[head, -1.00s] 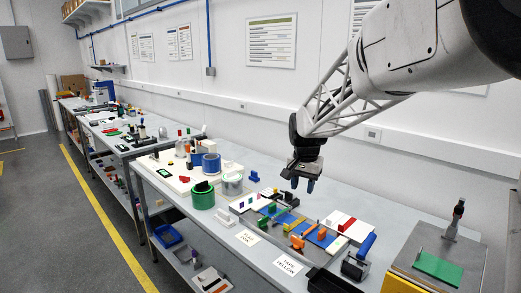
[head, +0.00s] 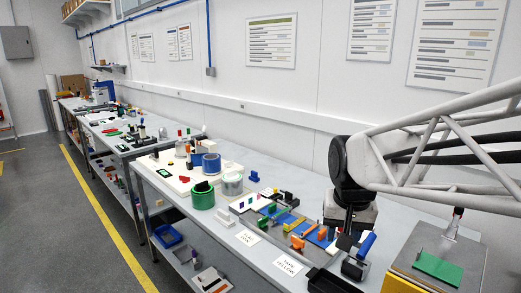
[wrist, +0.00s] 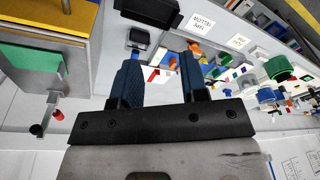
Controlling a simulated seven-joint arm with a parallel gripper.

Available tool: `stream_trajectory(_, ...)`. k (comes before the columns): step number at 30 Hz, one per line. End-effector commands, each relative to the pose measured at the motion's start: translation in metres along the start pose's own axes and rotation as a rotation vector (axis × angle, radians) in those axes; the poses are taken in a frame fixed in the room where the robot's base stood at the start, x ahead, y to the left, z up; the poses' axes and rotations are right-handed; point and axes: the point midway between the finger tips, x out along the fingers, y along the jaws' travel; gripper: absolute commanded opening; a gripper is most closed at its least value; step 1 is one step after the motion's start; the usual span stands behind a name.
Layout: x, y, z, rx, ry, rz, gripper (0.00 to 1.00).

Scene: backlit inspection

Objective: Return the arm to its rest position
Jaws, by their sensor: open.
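My gripper (head: 347,240) hangs above the right part of the near bench in the head view, in front of the blue-handled black tool (head: 358,260) and partly over it. In the wrist view its two dark fingers (wrist: 160,72) stand apart, with nothing held between them. The arm comes in from the right edge of the head view, its white lattice link nearly level. How far the fingertips are above the bench is hard to tell.
A fixture with a green plate (head: 437,267) stands right of my gripper; it also shows at the wrist view's left (wrist: 32,65). Coloured blocks (head: 290,225), a green tape roll (head: 203,196) and a blue roll (head: 211,163) lie leftward. The wall behind carries posters (head: 272,42).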

Motion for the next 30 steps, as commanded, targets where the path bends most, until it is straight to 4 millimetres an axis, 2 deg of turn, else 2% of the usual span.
stream_trajectory(1,-0.001,0.004,0.014,-0.013,0.006,-0.001,0.4)
stream_trajectory(9,0.003,0.024,0.079,-0.089,0.029,0.0,0.4)
stream_trajectory(15,0.01,0.035,0.12,-0.139,0.045,0.001,0.4)
stream_trajectory(21,0.016,0.041,0.142,-0.167,0.052,0.002,0.4)
stream_trajectory(30,0.017,0.042,0.147,-0.174,0.053,0.003,0.4)
